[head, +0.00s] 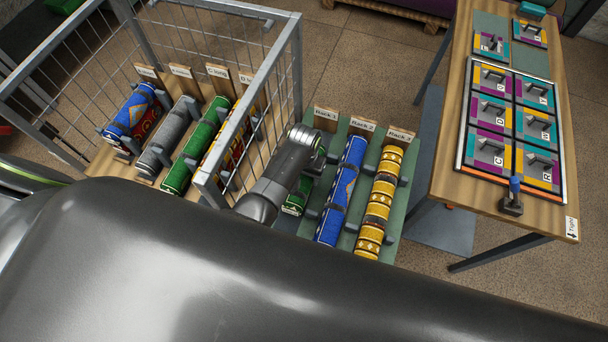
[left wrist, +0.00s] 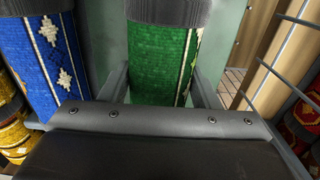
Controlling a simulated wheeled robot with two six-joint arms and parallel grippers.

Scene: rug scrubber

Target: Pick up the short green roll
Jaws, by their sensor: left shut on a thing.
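The short green roll (head: 296,201) lies in the Rack 1 place of the green rack, mostly covered by my left arm in the head view. In the left wrist view the green roll (left wrist: 160,65) has a pale patterned stripe along its right side. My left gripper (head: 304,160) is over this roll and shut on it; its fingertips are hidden. The dark gripper housing (left wrist: 160,125) crosses the lower part of the left wrist view. The roll appears still between its rack supports; I cannot tell whether it is lifted. My right gripper is not in view.
A blue roll (head: 341,195) and a yellow roll (head: 379,205) lie to the right on the rack. A wire cage (head: 283,85) stands close on the left, around several rolls, including another green one (head: 195,148). A wooden table (head: 447,165) stands at the right.

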